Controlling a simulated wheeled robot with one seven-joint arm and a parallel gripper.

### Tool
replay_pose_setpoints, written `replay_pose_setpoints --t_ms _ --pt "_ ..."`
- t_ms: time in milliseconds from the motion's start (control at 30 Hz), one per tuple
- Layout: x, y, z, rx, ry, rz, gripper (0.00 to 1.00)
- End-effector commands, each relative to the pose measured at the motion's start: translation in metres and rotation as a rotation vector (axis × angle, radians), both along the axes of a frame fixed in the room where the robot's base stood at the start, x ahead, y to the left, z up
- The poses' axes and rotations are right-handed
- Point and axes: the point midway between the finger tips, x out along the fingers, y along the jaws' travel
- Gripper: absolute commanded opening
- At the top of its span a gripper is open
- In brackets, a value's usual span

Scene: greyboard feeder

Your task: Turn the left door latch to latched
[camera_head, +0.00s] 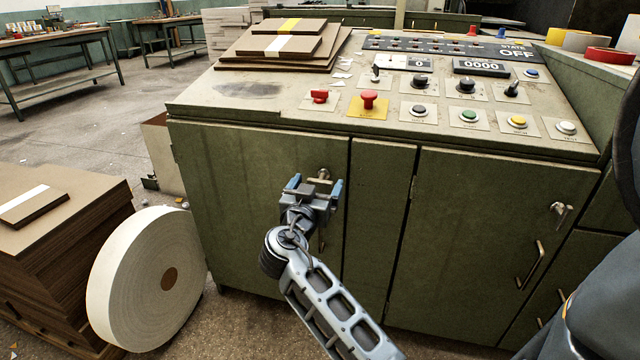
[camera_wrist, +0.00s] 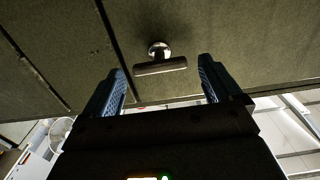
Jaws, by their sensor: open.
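The left door (camera_head: 235,205) is a green cabinet door below the control panel and looks closed. Its latch (camera_head: 323,174) is a small metal T-handle near the door's upper right corner, partly hidden behind my gripper. My gripper (camera_head: 315,185) is open in front of it, one finger on each side. In the wrist view the latch (camera_wrist: 160,66) has a round base and a dark bar lying almost level across the picture. The bar sits between the fingertips (camera_wrist: 162,72), with a gap on both sides. I see no contact.
The right door (camera_head: 485,210) has its own latch (camera_head: 560,211) and a bar handle (camera_head: 531,264). The sloped panel (camera_head: 430,110) above carries several buttons and knobs. A white roll (camera_head: 135,270) and a board stack (camera_head: 60,250) stand at the left.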

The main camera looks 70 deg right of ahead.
Motion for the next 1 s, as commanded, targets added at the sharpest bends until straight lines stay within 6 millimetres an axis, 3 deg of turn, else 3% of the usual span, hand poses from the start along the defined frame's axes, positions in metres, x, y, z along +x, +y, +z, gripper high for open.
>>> replay_pose_setpoints --t_ms 200,533,1000 --pt "0.002 -0.022 0.0 0.0 0.0 -0.001 0.92" --pt "0.002 -0.025 0.0 0.001 0.001 0.001 0.92" --pt "0.002 -0.025 0.0 0.001 0.001 0.001 0.47"
